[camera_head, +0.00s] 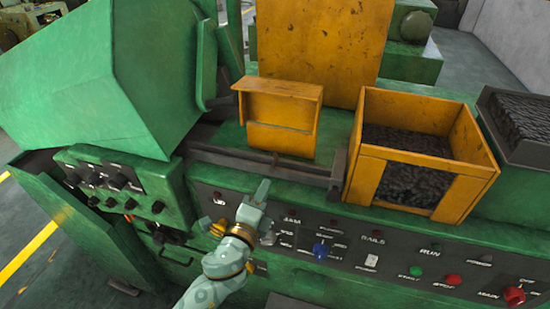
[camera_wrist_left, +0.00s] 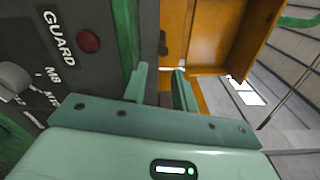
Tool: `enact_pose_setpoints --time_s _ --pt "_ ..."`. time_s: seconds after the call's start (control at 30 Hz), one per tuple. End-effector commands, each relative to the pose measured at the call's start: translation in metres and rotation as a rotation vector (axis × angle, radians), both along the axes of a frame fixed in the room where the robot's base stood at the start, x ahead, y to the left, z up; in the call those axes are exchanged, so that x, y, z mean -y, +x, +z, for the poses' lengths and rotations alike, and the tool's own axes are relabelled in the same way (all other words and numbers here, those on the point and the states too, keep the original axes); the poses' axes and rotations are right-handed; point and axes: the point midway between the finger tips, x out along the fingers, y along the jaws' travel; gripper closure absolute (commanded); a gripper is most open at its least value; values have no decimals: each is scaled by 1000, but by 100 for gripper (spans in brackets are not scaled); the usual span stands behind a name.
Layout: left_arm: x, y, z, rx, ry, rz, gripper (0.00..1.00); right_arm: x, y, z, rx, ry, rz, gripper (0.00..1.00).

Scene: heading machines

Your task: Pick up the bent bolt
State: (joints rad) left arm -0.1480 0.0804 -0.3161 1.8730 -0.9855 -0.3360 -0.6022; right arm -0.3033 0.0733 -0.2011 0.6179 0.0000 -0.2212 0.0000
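A small brownish piece (camera_head: 275,158), perhaps the bent bolt, is at the foot of the yellow chute, by the dark rail; it is too small to make out its shape. In the left wrist view a small brown piece (camera_wrist_left: 163,43) shows beyond the fingers, near the yellow metal. My left gripper (camera_head: 260,190) is in front of the control panel, below and slightly left of that piece. In the left wrist view its two fingers (camera_wrist_left: 161,84) stand apart with nothing between them. My right gripper is in neither view.
The yellow chute (camera_head: 282,105) stands on the green machine. A yellow bin (camera_head: 457,178) with dark contents is to the right. The control panel (camera_head: 345,245) with knobs and buttons lies below the rail (camera_head: 235,163). A large green housing (camera_head: 85,75) fills the left.

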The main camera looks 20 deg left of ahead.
Motion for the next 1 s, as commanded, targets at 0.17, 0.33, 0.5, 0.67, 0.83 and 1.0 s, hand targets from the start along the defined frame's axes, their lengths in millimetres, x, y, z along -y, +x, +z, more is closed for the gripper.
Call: enact_pose_setpoints --time_s 0.17,0.33,0.5,0.67,0.83,1.0 --pt "0 14 1 0 -1 0 72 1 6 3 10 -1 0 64" --pt "-1 42 6 1 1 1 72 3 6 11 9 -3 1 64" --pt "1 60 3 0 -1 0 72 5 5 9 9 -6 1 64" --pt "1 61 3 0 -2 0 72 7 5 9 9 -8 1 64" --pt "1 60 3 -1 -1 0 100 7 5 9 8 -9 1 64" --pt "1 60 3 -1 -1 0 100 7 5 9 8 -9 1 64"
